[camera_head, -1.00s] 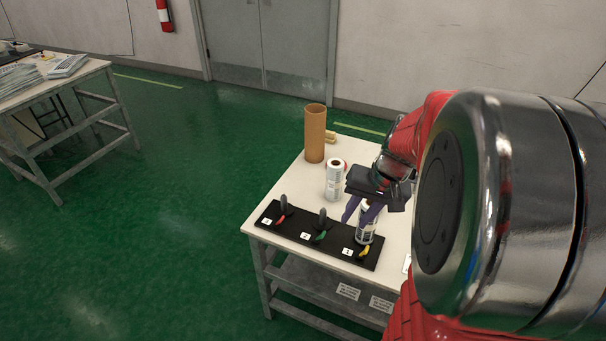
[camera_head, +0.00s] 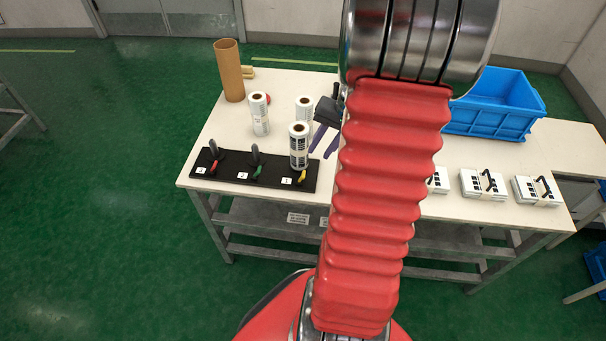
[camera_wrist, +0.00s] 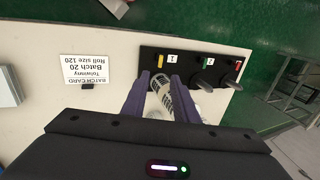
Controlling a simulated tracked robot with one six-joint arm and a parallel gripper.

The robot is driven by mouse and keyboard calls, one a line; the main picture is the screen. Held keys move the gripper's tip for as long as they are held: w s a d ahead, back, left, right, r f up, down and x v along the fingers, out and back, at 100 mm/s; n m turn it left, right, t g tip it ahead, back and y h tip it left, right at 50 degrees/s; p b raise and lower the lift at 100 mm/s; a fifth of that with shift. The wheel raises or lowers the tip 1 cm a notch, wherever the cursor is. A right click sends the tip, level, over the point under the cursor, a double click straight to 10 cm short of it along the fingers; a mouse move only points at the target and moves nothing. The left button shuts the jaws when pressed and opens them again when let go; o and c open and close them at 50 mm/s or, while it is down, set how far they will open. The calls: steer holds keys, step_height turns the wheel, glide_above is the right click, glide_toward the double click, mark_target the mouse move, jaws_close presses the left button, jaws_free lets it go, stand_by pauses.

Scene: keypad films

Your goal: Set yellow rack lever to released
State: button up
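A black lever rack (camera_head: 224,178) lies along the front left of the table, with red, green and yellow levers. The yellow lever (camera_head: 302,176) is at its right end, beside label 3; it also shows in the wrist view (camera_wrist: 161,61). A white roll with a dark core (camera_head: 298,147) stands right behind the yellow lever and hides part of that position. My gripper (camera_head: 321,150) is just right of this roll, purple fingers pointing down and apart. In the wrist view its fingers (camera_wrist: 165,80) are open with the roll partly seen between them; contact cannot be told.
The green lever (camera_head: 257,171) and red lever (camera_head: 213,167) have grey handles nearby. More rolls (camera_head: 259,114) and a brown tube (camera_head: 230,72) stand behind. A blue crate (camera_head: 500,105) and labelled stacks (camera_head: 483,184) are to the right. A batch card (camera_wrist: 84,69) lies nearby.

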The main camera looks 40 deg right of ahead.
mark_target(305, 173)
steer(key=x, duration=1.3)
steer(key=shift+f, duration=0.3)
steer(key=shift+c, duration=0.7)
jaws_close()
